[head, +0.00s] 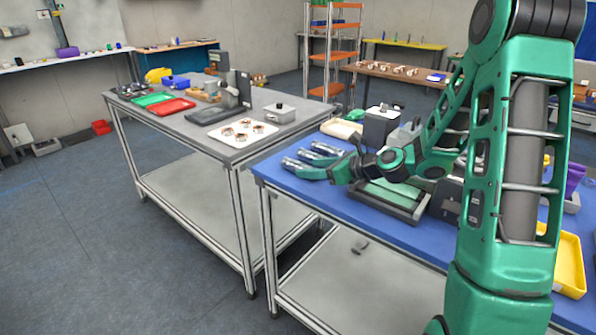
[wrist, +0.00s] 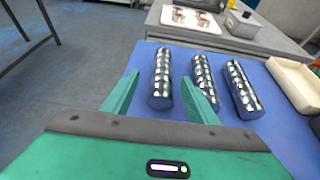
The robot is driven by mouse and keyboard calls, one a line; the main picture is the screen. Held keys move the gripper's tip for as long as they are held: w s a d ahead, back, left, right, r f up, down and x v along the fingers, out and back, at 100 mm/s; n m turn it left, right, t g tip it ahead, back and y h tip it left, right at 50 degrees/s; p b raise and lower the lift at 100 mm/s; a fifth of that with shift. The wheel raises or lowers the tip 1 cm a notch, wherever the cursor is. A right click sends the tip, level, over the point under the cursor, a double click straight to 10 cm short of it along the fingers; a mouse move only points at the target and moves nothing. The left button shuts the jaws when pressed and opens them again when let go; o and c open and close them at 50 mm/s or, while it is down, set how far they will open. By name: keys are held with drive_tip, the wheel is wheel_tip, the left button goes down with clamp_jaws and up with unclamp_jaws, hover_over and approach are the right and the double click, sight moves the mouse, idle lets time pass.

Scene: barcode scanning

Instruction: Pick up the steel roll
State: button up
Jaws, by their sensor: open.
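Three shiny steel rolls lie side by side on the blue tabletop (wrist: 150,52). In the wrist view the left roll (wrist: 161,80) lies just beyond and between my open fingertips, the middle roll (wrist: 206,82) is by the right fingertip, and the right roll (wrist: 242,90) is farther right. My gripper (wrist: 160,88) is green, open and empty. In the head view my gripper (head: 312,170) is low at the left end of the blue table, next to the steel rolls (head: 325,149). Whether the fingers touch a roll cannot be told.
A cream tray (wrist: 297,84) stands right of the rolls. A grey table (head: 215,150) adjoins at the left, with a white tray of rings (head: 243,132), a metal box (head: 280,113) and red (head: 172,107) and green trays. A grey-framed tray (head: 390,200) lies beneath my arm.

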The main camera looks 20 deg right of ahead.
sight(309, 166)
drive_tip(key=x, duration=0.3)
drive_tip(key=shift+w+f, duration=0.1)
drive_tip(key=shift+w, duration=0.3)
drive_tip(key=shift+c, duration=0.3)
clamp_jaws()
